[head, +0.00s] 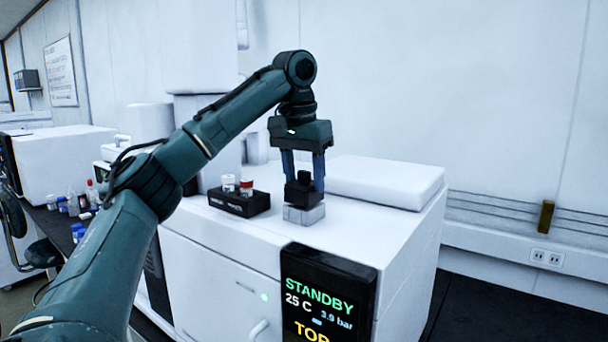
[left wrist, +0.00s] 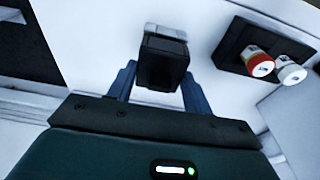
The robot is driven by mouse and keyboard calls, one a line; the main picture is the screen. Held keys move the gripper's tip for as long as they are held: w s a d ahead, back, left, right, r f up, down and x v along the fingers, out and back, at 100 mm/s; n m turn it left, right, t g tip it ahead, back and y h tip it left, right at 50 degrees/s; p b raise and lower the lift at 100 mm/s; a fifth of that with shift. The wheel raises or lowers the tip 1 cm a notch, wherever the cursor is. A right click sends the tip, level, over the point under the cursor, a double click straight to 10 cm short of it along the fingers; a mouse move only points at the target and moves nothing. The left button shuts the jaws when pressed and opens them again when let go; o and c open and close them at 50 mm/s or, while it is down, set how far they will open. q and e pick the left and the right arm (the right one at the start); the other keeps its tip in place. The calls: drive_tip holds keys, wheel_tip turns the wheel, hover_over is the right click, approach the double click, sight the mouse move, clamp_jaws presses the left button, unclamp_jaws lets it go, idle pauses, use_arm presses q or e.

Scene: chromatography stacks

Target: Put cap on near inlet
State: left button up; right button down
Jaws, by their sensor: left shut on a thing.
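My left gripper (head: 304,178) points straight down over the top of the white instrument, its two blue fingers shut on a black cap (head: 299,194). The cap is at or just above a small pale grey block, the near inlet (head: 304,214); I cannot tell whether it is fully seated. In the left wrist view the black cap (left wrist: 162,70) sits between the fingers, with the grey block (left wrist: 165,32) showing just beyond it. The cap's underside is hidden. My right gripper is not in view.
A black holder (head: 238,205) with a white-topped vial and a red-topped vial stands left of the inlet. A raised white panel (head: 385,180) lies behind and to the right. The instrument's screen (head: 325,295) reads STANDBY. Several small bottles stand on the dark bench at left.

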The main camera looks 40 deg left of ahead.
use_arm(q)
drive_tip(key=shift+p, duration=0.7)
idle(0.7)
drive_tip(key=shift+f, duration=0.15)
idle(1.3)
drive_tip(key=o, duration=1.1)
drive_tip(key=shift+c, duration=0.2)
drive_tip(key=shift+o, duration=0.4)
drive_tip(key=o, duration=0.4)
drive_tip(key=shift+o, duration=0.2)
drive_tip(key=shift+r, duration=5.05)
